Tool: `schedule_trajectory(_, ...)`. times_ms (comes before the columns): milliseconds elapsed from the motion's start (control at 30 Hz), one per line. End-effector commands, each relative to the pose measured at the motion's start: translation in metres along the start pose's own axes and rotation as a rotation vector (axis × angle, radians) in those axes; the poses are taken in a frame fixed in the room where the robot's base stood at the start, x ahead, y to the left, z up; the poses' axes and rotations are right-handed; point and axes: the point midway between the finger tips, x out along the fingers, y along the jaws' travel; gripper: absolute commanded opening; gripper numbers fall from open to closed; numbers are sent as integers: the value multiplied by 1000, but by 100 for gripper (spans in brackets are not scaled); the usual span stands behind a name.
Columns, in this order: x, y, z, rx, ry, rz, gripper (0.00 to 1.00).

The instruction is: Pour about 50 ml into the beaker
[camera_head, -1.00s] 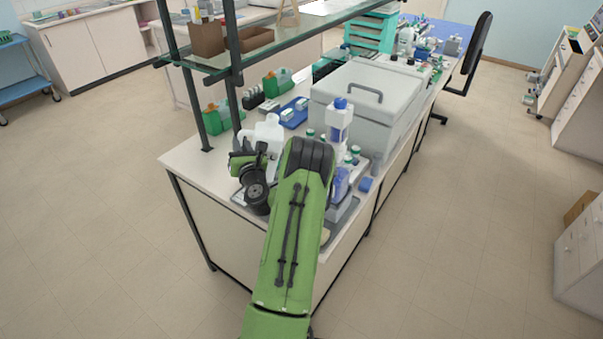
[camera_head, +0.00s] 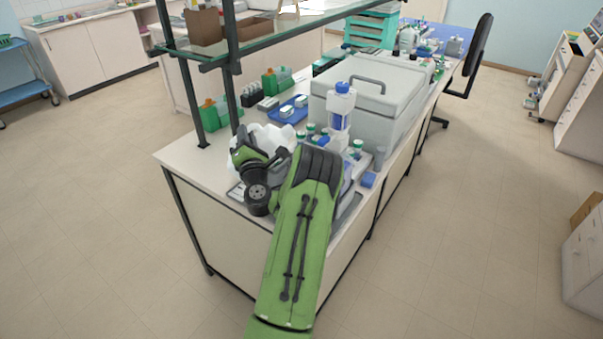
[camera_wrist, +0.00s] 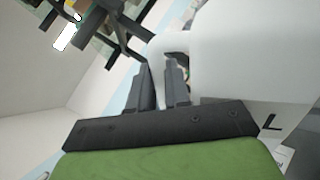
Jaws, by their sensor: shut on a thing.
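A white jug (camera_head: 272,135) shows behind my wrist over the near end of the bench in the head view. It looks tilted, and my arm hides its lower part. In the wrist view the white jug (camera_wrist: 235,60) fills the right side. My gripper (camera_wrist: 165,75) is shut on its handle there. In the head view the gripper's fingers are hidden behind the wrist. I cannot make out the beaker; my arm covers part of the bench end.
A blue-capped clear bottle (camera_head: 341,110) and several small green-capped bottles stand right of the jug. A large grey lidded box (camera_head: 365,105) stands behind them. A blue tray (camera_head: 287,112) lies further back. A glass shelf (camera_head: 250,45) on dark posts stands over the bench's left side.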

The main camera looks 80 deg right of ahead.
Motion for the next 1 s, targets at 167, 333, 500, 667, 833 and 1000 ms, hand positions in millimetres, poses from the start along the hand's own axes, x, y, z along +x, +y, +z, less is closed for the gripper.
schedule_trajectory(167, -2, -7, -4, 110, -35, 2, 0)
schedule_trajectory(333, -3, -9, -1, 216, -67, 1, 0)
schedule_trajectory(500, -3, -9, 6, 323, -99, 0, 0)
schedule_trajectory(667, -6, -23, 8, 409, -125, -4, 0)
schedule_trajectory(833, -8, -28, 12, 468, -142, -3, 0)
schedule_trajectory(1000, -9, -30, 15, 506, -153, -4, 0)
